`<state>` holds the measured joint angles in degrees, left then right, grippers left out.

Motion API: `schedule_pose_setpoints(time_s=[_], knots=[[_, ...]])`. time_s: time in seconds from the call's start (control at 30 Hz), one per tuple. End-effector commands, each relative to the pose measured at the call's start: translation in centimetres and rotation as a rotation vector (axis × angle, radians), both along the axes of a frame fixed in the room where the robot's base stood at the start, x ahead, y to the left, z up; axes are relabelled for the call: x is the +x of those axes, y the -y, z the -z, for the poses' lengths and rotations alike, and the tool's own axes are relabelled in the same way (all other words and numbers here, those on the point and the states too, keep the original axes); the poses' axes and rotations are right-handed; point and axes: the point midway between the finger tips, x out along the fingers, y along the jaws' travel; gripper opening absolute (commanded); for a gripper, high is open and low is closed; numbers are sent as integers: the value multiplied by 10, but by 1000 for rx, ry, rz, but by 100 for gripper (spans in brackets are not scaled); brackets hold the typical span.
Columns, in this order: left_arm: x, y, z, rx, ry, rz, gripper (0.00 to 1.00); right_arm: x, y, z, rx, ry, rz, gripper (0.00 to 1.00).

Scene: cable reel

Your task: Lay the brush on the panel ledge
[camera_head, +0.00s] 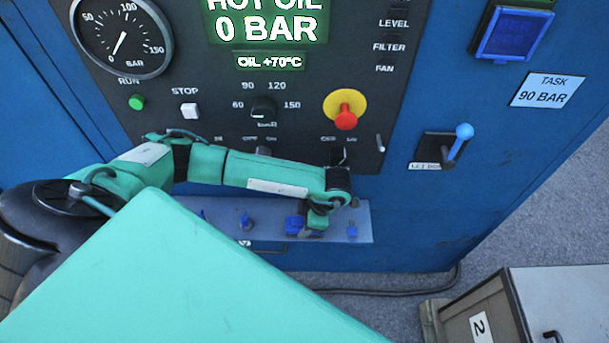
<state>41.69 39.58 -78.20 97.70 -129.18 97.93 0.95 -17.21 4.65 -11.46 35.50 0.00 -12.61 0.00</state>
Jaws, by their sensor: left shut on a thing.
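No brush can be made out in the head view. My left arm reaches across the front of the blue cabinet. My left gripper (320,211) points down in front of the blue-grey strip (272,218) with small blue taps, below the black control panel (215,108). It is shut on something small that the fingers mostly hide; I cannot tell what. A blue tap (295,222) is right beside the fingers; I cannot tell whether they touch it. I cannot clearly make out the panel ledge behind my arm. My right gripper is not in view.
A red stop button (345,118) and a dark selector knob (263,107) stick out above my arm. A blue-tipped lever (462,133) is to the right. A box marked 2 (482,328) stands at the lower right. A dark cable (400,291) runs along the ground.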

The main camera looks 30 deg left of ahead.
Motion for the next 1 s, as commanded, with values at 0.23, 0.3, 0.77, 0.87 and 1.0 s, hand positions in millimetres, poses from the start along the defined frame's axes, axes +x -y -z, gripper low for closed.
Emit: schedule_pose_setpoints(time_s=[0.23, 0.3, 0.77, 0.87, 1.0], knots=[[-1, 0, 1, -1, -3, 1, 67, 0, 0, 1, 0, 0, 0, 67], [-1, 0, 1, 0, -2, 0, 67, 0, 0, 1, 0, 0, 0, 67], [8, 14, -42, -3, 1, 2, 67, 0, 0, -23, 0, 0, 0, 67], [12, 21, -63, -3, 0, 1, 67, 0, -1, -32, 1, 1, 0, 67], [18, 31, -87, -3, 0, 1, 67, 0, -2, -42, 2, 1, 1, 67]])
